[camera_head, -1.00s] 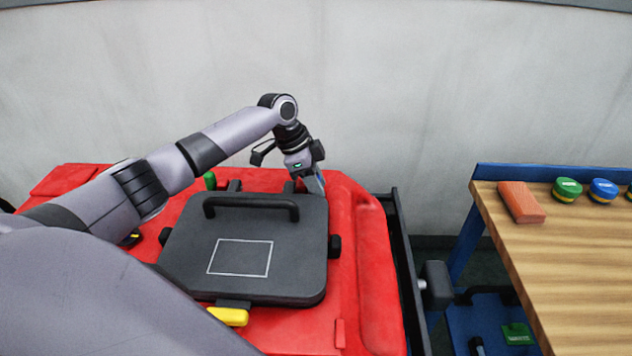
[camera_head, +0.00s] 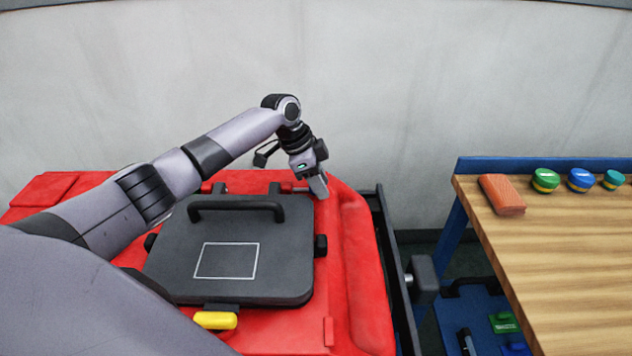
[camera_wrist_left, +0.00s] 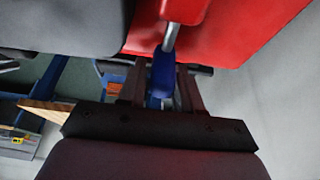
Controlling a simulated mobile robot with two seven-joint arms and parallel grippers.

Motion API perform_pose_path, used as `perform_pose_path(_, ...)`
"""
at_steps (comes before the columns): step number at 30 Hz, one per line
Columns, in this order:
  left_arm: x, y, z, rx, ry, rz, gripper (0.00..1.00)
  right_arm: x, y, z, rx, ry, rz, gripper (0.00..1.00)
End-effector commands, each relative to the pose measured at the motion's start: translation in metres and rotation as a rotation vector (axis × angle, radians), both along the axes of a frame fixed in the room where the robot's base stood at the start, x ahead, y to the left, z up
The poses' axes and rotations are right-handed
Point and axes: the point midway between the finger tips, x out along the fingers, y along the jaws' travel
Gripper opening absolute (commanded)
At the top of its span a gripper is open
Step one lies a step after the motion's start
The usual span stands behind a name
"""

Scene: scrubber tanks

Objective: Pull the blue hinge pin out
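My left gripper (camera_head: 318,186) is at the back right corner of the dark lid (camera_head: 270,250) on the red tank (camera_head: 360,255). The left wrist view shows the blue hinge pin's grip (camera_wrist_left: 163,76) between the two fingers (camera_wrist_left: 162,90), which appear closed on it. A bare metal shaft runs from the blue grip to a rounded red part (camera_wrist_left: 184,9). The pin's far end is hidden. The lid lies flat, with a black handle (camera_head: 236,204) near the hinge side. My right gripper is not in view.
A yellow latch (camera_head: 215,320) is at the lid's front edge. A wooden-topped bench (camera_head: 560,260) stands to the right, with an orange block (camera_head: 502,194), a green round item (camera_head: 545,180) and a blue one (camera_head: 580,179). A pale wall (camera_head: 400,90) is behind.

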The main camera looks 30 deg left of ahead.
Motion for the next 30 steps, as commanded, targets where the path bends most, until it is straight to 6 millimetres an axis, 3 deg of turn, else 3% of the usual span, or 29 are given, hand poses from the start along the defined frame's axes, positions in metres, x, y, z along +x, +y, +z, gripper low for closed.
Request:
perform_pose_path(7, -0.002, 0.005, 0.005, 0.004, 0.002, 0.002, 0.34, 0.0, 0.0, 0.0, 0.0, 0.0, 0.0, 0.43)
perform_pose_path(19, -0.012, 0.021, 0.059, 0.002, 0.0, -0.001, 0.34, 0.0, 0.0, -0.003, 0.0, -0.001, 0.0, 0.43)
perform_pose_path(30, -0.014, 0.023, 0.066, 0.001, 0.002, 0.0, 0.34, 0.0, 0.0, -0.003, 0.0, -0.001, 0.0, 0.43)
